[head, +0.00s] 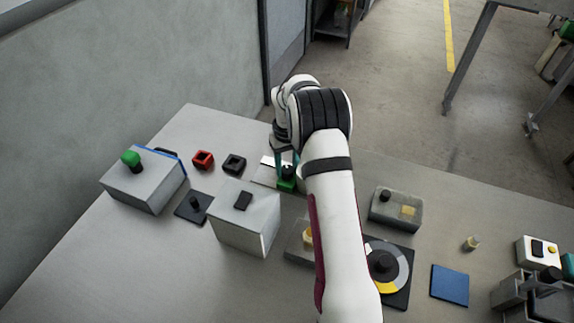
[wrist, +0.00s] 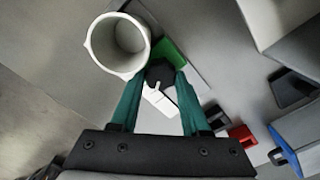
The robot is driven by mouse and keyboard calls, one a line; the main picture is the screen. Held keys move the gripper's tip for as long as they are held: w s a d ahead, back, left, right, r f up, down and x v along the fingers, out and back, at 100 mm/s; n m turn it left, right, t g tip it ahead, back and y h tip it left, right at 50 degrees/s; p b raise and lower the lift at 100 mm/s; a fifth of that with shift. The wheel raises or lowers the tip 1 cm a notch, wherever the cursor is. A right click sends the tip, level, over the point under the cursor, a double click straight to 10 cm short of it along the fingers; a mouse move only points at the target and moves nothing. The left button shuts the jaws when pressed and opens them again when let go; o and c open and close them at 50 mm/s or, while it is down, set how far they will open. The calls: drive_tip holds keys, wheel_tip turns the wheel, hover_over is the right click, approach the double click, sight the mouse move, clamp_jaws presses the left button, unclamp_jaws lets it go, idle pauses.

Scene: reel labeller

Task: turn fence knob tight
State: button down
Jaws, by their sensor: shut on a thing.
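The fence knob is a dark knob with a white pointer line, seen in the wrist view (wrist: 160,74) between my fingertips. It sits on the green fence block (head: 286,186), part of which also shows in the wrist view (wrist: 173,52). My gripper (head: 287,168) comes down from above and is shut on the knob, with one teal finger on each side; the wrist view shows it close up (wrist: 159,84). In the head view my arm hides part of the fence and whatever stands right behind it.
A white round open cup or tube (wrist: 118,43) stands close beside the fingers. A grey box (head: 245,218), a red square holder (head: 203,160) and a black one (head: 234,164) are to the left. A turntable-like disc (head: 397,268) lies at the right. Bare table lies front left.

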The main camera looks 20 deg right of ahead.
sight(287, 169)
idle(0.3)
drive_tip(key=shift+c, duration=1.9)
unclamp_jaws()
drive_tip(key=shift+r, duration=0.1)
wheel_tip(287, 169, up, 16)
drive_tip(key=shift+f, duration=0.2)
